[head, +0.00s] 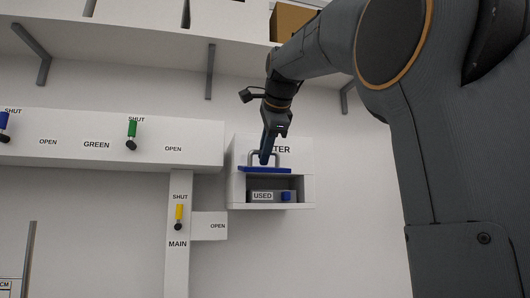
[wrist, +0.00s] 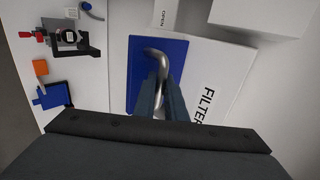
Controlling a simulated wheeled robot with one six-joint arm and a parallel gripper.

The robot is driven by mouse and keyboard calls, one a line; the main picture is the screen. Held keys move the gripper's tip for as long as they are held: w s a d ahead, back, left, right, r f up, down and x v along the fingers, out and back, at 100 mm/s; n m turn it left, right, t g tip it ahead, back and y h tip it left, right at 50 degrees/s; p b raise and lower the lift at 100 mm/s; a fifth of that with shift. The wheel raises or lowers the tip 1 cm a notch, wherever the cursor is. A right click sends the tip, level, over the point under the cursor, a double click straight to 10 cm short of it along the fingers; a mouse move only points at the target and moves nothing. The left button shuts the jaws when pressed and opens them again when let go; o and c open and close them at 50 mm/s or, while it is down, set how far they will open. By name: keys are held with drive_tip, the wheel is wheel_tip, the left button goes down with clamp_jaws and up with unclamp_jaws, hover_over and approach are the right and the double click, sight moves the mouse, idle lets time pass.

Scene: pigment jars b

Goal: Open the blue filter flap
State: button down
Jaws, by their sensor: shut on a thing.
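The blue filter flap (head: 265,170) is on the front of the white filter box (head: 234,190). In the head view it stands out roughly level, seen edge-on, above an open compartment. In the wrist view the blue flap (wrist: 140,60) lies below my fingers, with a curved metal handle (wrist: 153,53) on it. My gripper (head: 264,160) is shut on that handle, with the bar between its fingers, as the wrist view also shows (wrist: 161,92). Inside the compartment is a grey cartridge (head: 272,196) labelled USED with a blue tab.
To the left are wall panels with a green lever (head: 132,128), a blue lever (head: 4,120) and a yellow lever (head: 179,212). A shelf (head: 180,45) with brackets runs above. The wall below the filter box is clear.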

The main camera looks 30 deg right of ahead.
drive_tip(key=shift+w+a+r, duration=0.1)
idle(0.3)
drive_tip(key=c, duration=2.1)
unclamp_jaws()
drive_tip(key=shift+w+a, duration=0.1)
drive_tip(key=shift+b+v, duration=0.7)
drive_tip(key=shift+v, duration=3.25)
